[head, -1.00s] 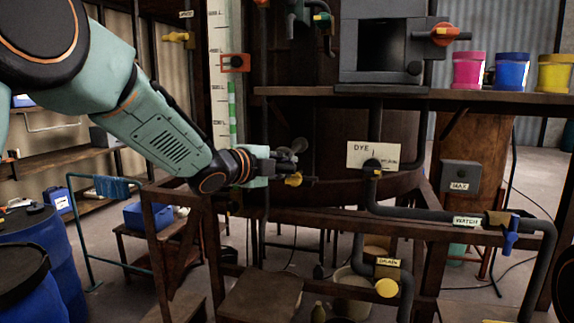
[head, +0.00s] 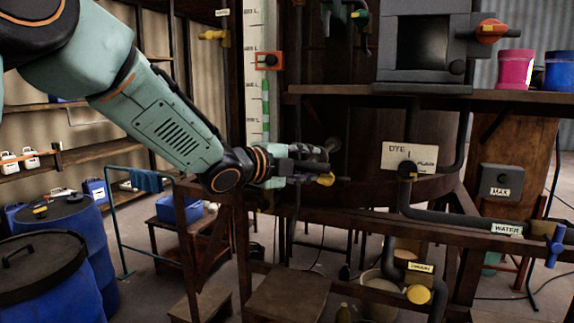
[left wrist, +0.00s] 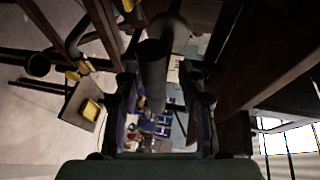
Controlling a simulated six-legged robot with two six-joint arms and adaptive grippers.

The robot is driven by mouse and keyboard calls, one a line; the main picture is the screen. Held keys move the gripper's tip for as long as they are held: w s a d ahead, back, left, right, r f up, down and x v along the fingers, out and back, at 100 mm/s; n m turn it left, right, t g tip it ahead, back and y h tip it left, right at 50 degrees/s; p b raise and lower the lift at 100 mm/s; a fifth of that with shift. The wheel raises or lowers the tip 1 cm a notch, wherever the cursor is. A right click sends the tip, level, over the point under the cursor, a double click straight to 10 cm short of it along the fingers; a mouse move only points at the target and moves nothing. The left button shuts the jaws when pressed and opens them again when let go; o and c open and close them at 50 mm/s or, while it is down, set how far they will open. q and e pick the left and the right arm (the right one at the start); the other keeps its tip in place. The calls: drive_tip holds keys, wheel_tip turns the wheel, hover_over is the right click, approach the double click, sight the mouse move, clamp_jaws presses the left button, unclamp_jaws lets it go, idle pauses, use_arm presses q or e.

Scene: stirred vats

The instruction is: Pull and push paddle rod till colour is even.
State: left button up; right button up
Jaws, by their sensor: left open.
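My left gripper (head: 305,165) is open at the front of the dark vat (head: 345,140), at about the height of the DYE sign (head: 410,157). In the left wrist view, a dark grey cylinder, which looks like the paddle rod (left wrist: 153,70), runs between the two spread fingers of the gripper (left wrist: 160,115). I cannot tell whether a finger touches it. In the head view, a grey rounded end (head: 331,145) shows just beyond the fingers, and a yellow piece (head: 326,179) sits at their tips. The vat's contents and their colour are hidden. My right gripper is not in view.
A scale with a green column (head: 265,95) stands left of the vat. A shelf (head: 500,97) with pink (head: 515,68) and blue (head: 559,70) pots is at right. Rusty rails and the WATER pipe (head: 450,218) cross below. Blue drums (head: 45,280) stand at left.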

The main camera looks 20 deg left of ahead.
use_arm(q)
drive_tip(key=v, duration=0.6)
drive_tip(key=shift+s+a+r, duration=0.1)
drive_tip(key=shift+s+r, duration=0.05)
drive_tip(key=shift+s, duration=0.1)
drive_tip(key=shift+s+a, duration=0.3)
drive_tip(key=shift+s, duration=0.3)
drive_tip(key=shift+s, duration=0.1)
